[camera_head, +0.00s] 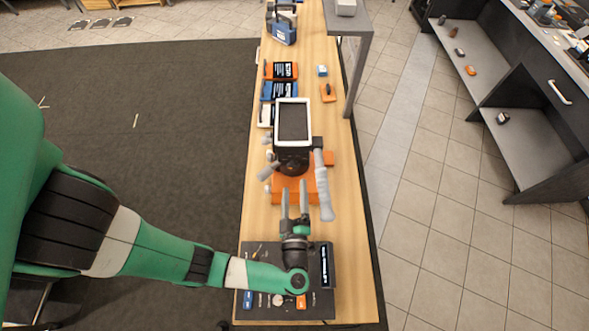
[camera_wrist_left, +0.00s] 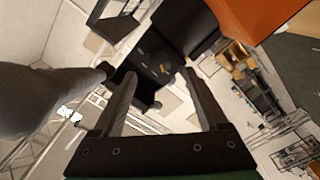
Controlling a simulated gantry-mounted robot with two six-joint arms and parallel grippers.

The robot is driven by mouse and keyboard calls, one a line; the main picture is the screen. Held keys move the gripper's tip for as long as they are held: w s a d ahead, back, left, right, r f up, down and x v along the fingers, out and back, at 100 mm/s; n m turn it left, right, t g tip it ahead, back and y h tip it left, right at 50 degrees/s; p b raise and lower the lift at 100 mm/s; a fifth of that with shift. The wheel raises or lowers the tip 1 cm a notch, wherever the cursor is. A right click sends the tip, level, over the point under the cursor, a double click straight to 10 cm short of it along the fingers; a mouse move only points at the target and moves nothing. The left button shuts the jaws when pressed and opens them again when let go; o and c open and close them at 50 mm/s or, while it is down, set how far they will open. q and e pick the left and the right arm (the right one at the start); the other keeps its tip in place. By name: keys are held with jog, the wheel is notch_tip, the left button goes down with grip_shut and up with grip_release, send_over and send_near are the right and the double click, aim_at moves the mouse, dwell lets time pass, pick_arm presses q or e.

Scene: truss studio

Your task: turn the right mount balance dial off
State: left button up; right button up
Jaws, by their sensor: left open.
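A camera-like rig with a white-framed dark screen (camera_head: 293,122) stands on an orange base (camera_head: 287,187) on the wooden table. A grey handle (camera_head: 323,185) slants down on its right; a grey rod-like part (camera_wrist_left: 35,100) is at the left of the left wrist view. Small pale round knobs (camera_head: 267,188) show at the mount's left side. I cannot tell which part is the right mount balance dial. My left gripper (camera_head: 295,187) is open and empty at the orange base's near side, left of the handle. Its two fingers also show apart in the left wrist view (camera_wrist_left: 160,75).
A dark control panel (camera_head: 262,272) with small controls and a display lies under my left wrist. Orange and blue cases (camera_head: 280,70) lie farther along the table. A grey raised shelf (camera_head: 352,50) stands over the table's far right edge. Tiled floor is clear right of the table.

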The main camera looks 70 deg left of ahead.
aim_at(294, 169)
pick_arm(q)
jog(key=x, duration=0.6)
jog(key=shift+w+a, duration=0.1)
jog(key=shift+a, duration=0.25)
jog(key=shift+c, duration=0.2)
